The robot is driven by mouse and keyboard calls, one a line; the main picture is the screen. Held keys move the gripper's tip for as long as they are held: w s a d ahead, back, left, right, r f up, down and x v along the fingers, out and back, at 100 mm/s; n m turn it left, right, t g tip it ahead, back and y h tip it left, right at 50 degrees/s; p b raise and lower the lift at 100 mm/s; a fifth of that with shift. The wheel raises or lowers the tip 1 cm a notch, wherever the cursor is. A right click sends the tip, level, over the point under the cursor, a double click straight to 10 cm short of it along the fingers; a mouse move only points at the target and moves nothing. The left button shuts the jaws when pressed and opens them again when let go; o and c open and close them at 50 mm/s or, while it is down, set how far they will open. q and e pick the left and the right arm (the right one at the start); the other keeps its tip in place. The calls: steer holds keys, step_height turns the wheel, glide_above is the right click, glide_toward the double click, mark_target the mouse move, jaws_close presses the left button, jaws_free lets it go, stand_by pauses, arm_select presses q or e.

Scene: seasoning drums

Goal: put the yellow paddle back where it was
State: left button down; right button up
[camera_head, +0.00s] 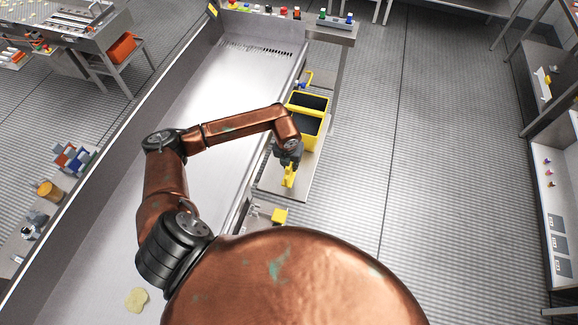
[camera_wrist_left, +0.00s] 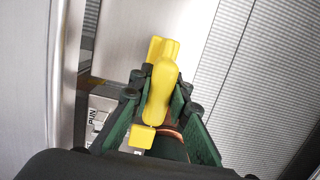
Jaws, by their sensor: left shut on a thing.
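The yellow paddle (camera_head: 289,176) is held in my left gripper (camera_head: 289,163), beside the long metal trough. In the left wrist view the paddle (camera_wrist_left: 163,84) stands between the green fingers of the gripper (camera_wrist_left: 160,103), which are closed on it. Part of the paddle is hidden behind the fingers. The place it came from cannot be told from these frames. My right gripper is not in view.
A yellow bin (camera_head: 313,122) with dark openings stands just beyond the gripper on a pale platform (camera_head: 302,178). A small yellow block (camera_head: 280,215) lies nearer. The trough (camera_head: 235,85) runs along the left. The grey floor (camera_head: 440,150) at right is clear.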

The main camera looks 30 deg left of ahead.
arm_select(q)
steer(key=w+f, duration=0.1)
steer(key=a+f, duration=0.1)
steer(key=f, duration=0.1)
steer(key=w+a+f, duration=0.1)
steer(key=shift+w+f, duration=0.3)
steer(key=shift+w, duration=0.05)
step_height(320, 180, down, 2)
steer(key=shift+f+p, duration=0.1)
steer(key=shift+p, duration=0.7)
steer(key=shift+f, duration=0.4)
steer(key=shift+f, duration=0.15)
steer(key=c, duration=1.8)
jaws_free()
steer(key=shift+a, duration=0.1)
